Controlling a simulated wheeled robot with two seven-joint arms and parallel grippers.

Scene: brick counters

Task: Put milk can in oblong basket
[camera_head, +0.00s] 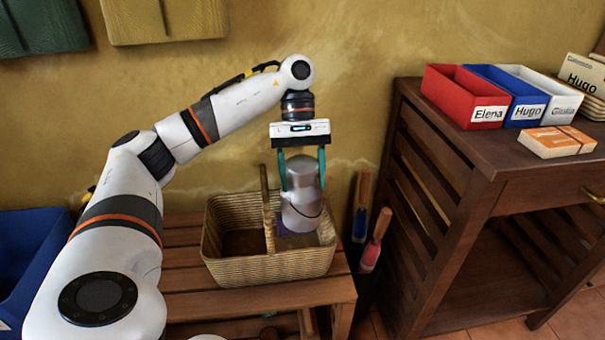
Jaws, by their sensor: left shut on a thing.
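A grey metal milk can (301,200) hangs upright between the fingers of my left gripper (302,172). The gripper points straight down and its teal fingers are shut on the can's upper part. The oblong wicker basket (270,269) with an upright handle stands on a slatted wooden bench (195,307). My right gripper is not in view.
A dark wooden cabinet (435,180) stands to the right, with red (450,98), blue (500,80) and white (545,85) labelled boxes on top. Two handled tools (372,250) stand between bench and cabinet. A blue bin (30,250) is at left. The basket's left half looks empty.

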